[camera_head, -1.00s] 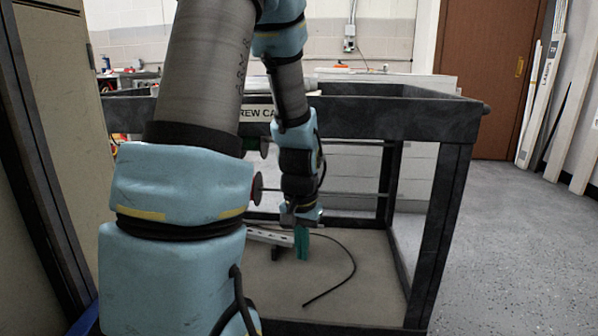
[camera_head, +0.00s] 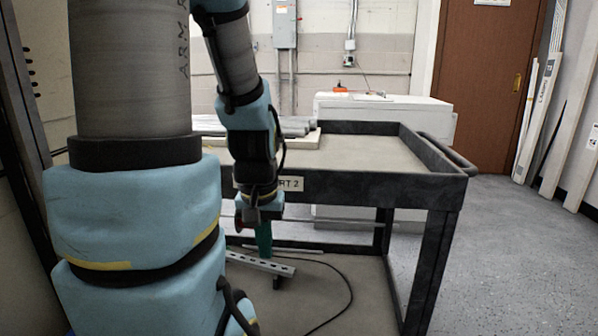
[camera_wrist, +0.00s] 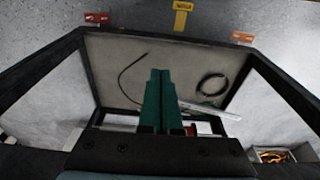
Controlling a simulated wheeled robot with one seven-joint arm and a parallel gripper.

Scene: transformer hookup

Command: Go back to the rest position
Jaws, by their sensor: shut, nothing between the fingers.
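My gripper (camera_head: 264,240) hangs from the arm in front of the cart (camera_head: 440,188), pointing down over the cart's lower shelf. Its green fingers are together and hold nothing. In the wrist view the shut fingers (camera_wrist: 160,100) point at a beige shelf with a dark rim. A slotted metal rail (camera_head: 262,263) lies on the lower shelf, close to the fingertips in the picture. My arm covers the left part of the cart.
A black cable (camera_head: 345,285) curves over the lower shelf. A coiled black cable (camera_wrist: 212,84) shows in the wrist view. Grey pipes (camera_head: 290,125) lie on the cart's top. A white cabinet (camera_head: 420,105) stands behind. Open floor (camera_head: 510,250) lies to the right.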

